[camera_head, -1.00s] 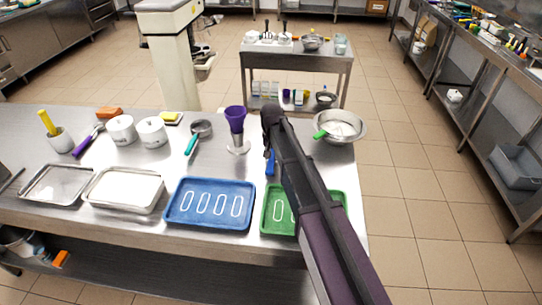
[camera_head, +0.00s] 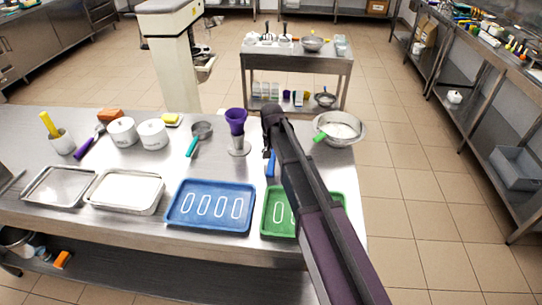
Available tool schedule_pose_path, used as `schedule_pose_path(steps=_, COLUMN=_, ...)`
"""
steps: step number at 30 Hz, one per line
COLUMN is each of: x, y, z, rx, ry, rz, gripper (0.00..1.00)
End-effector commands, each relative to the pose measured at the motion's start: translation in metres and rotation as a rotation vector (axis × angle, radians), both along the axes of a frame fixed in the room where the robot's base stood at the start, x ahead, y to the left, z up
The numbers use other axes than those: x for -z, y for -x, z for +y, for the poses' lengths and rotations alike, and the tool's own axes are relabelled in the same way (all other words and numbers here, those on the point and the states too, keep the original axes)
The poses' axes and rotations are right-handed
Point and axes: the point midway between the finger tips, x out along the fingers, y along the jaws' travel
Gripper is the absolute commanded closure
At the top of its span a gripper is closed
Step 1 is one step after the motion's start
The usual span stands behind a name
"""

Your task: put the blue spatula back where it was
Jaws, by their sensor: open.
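A blue piece (camera_head: 270,167), which looks like the handle of the blue spatula, shows just left of my arm on the steel table. The rest of it is hidden behind my arm, so I cannot tell whether it touches the table. My gripper (camera_head: 268,152) is open and points down just above the blue piece, small and dark in the view. A blue tray (camera_head: 211,230) with white oval outlines lies at the front of the table. A green tray (camera_head: 272,230) with similar outlines is right of it, partly covered by my arm.
A purple cup on a metal stand (camera_head: 237,125) is left of my gripper. A steel bowl (camera_head: 355,140) with a green-handled tool is to the right. A teal-handled strainer (camera_head: 193,146), white canisters (camera_head: 122,133) and metal trays (camera_head: 152,201) stand further left.

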Motion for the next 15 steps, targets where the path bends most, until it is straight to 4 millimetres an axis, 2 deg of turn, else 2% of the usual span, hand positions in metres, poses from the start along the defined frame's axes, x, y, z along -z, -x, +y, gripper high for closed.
schedule_pose_path(steps=1, x=-0.007, y=0.000, z=0.000, rx=0.000, ry=0.000, rz=0.000, gripper=0.33)
schedule_pose_path(steps=15, x=-0.046, y=0.001, z=0.000, rx=0.000, ry=0.000, rz=0.000, gripper=0.33)
